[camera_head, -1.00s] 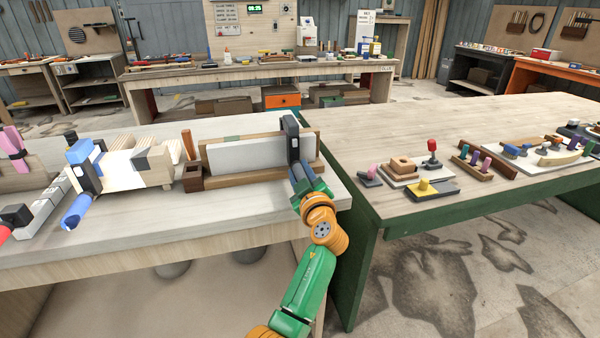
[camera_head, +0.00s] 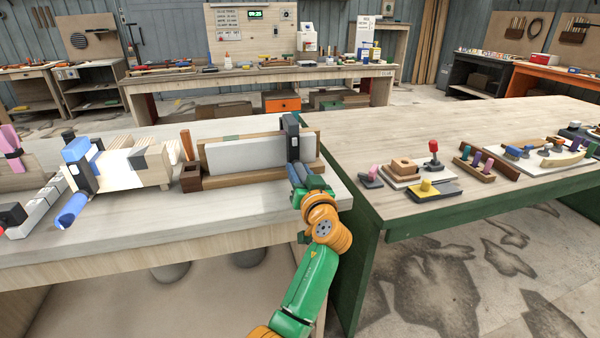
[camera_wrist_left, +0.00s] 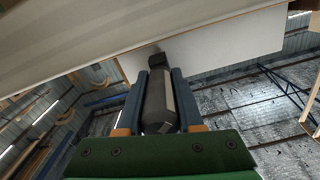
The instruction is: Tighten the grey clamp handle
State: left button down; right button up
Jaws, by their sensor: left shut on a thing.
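The grey clamp (camera_head: 291,137) stands upright at the right end of a white board (camera_head: 245,154) in a wooden holder. Its handle is a dark grey grip (camera_wrist_left: 159,103), seen in the left wrist view between my two blue fingers. My left gripper (camera_head: 302,174) is below the clamp at the bench's right part and is shut on this handle. It also shows in the left wrist view (camera_wrist_left: 158,74), with a finger on each side of the grip. In the head view the gripper mostly hides the handle. My right gripper is not in view.
A blue clamp (camera_head: 82,165) holds pale wood blocks at the left of the bench. A small brown box (camera_head: 191,179) stands left of the holder. The green-legged table (camera_head: 440,120) at right carries several small parts. A floor gap lies before the bench.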

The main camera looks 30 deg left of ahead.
pick_arm(q)
jog(key=m, duration=0.2)
jog(key=shift+r+m, duration=0.2)
jog(key=shift+m, duration=0.2)
jog(key=m+p, duration=0.1)
jog(key=m, duration=0.2)
jog(key=shift+m+p, duration=0.3)
jog(key=m+p, duration=0.1)
jog(key=m, duration=0.2)
jog(key=m+p, duration=0.1)
jog(key=m, duration=0.2)
jog(key=shift+a+r+p, duration=0.1)
jog(key=shift+r+p, duration=0.1)
jog(key=shift+p, duration=0.1)
jog(key=m+p, duration=0.1)
jog(key=m, duration=0.3)
jog(key=shift+p, duration=0.4)
jog(key=m+p, duration=0.1)
jog(key=m, duration=0.2)
jog(key=shift+r+m+p, duration=0.1)
jog(key=shift+m+p, duration=0.2)
jog(key=shift+p, duration=0.1)
jog(key=m+p, duration=0.1)
jog(key=m, duration=0.2)
jog(key=shift+m+p, duration=0.85)
jog(key=shift+m, duration=0.65)
